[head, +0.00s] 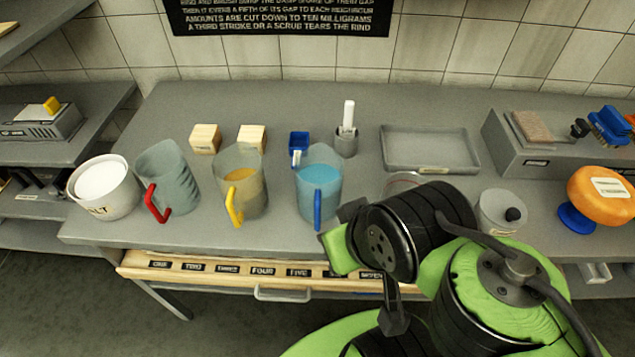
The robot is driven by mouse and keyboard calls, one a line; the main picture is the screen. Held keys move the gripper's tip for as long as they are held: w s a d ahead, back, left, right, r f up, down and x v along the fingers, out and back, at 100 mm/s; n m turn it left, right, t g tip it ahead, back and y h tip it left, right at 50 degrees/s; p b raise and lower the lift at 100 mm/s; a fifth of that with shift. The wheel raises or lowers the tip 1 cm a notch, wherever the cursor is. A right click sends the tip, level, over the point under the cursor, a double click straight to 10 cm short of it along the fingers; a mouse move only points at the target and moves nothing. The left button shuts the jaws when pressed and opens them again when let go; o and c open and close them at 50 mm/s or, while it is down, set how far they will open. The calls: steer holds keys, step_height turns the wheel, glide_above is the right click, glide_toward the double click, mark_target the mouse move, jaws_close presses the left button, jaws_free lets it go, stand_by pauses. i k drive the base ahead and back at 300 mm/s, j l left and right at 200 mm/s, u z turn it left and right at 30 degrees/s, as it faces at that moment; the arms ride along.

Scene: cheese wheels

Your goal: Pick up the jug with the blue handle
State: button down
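The jug with the blue handle (326,187) stands upright on the grey counter, near the middle of the head view. It is clear, holds blue liquid, and its handle faces the front edge. My green and black arm is at lower right, and its end (345,236) is just right of and in front of this jug, with a small gap in the picture. The fingers cannot be made out. A jug with a yellow handle (247,190) and orange liquid stands to its left. A jug with a red handle (174,180) stands further left.
A white tub (104,190) stands at the left end. Behind the jugs are two wooden blocks (205,138), a small blue box (299,142) and a grey holder (347,142). A grey tray (431,163) lies at back right. A lidded pot (498,212) stands right of my arm.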

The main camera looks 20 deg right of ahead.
mark_target(319, 171)
steer(key=z, duration=2.9)
steer(key=j+u, duration=0.1)
steer(key=u, duration=2.4)
steer(key=j+u, duration=0.35)
steer(key=i+j+u, duration=0.1)
steer(key=u, duration=0.2)
